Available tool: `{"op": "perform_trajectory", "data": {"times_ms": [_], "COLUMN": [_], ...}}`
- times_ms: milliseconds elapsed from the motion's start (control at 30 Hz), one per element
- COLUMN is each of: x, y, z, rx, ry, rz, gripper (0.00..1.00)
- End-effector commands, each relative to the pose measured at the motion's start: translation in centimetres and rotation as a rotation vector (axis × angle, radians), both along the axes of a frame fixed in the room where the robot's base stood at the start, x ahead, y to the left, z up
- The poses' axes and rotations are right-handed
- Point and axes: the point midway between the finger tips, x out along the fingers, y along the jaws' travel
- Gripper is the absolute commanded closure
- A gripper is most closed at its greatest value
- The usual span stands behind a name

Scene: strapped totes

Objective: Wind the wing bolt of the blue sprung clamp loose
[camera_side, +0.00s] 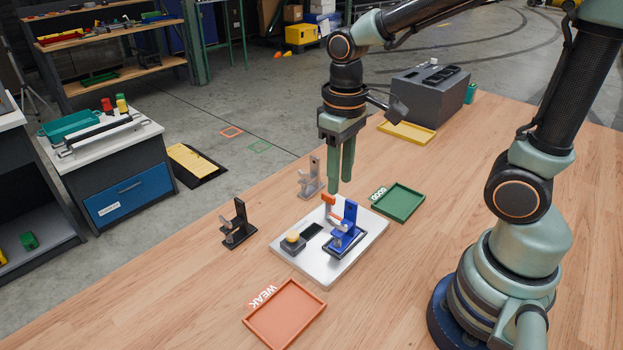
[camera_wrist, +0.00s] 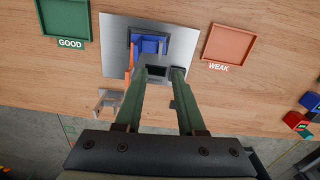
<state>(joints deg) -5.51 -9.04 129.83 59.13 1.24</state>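The blue clamp (camera_side: 345,238) stands upright on a pale metal plate (camera_side: 296,264), at the plate's right side. A small grey part shows at its front, but I cannot make out the wing bolt's shape. In the wrist view the blue clamp (camera_wrist: 153,45) lies just beyond my fingertips, partly hidden by them. The fingers are parted and empty, with a gap also in the wrist view (camera_wrist: 160,76).
A dark block with a yellow knob (camera_side: 293,241) and a black pad (camera_side: 312,230) share the plate. A black clamp (camera_side: 238,226) and a grey clamp (camera_side: 309,180) stand nearby.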

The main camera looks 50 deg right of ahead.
Motion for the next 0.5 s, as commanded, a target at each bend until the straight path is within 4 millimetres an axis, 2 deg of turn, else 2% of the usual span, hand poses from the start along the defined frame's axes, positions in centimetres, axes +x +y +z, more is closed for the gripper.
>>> {"op": "perform_trajectory", "data": {"times_ms": [100,200,500], "x": [0.1,0.0,0.0], "y": [0.0,0.0,0.0], "z": [1.6,2.2,2.6], "rx": [0.0,0.0,0.0], "ry": [-0.003,-0.001,0.0], "rz": [0.0,0.0,0.0], "gripper": [0.61,0.61,0.61]}}
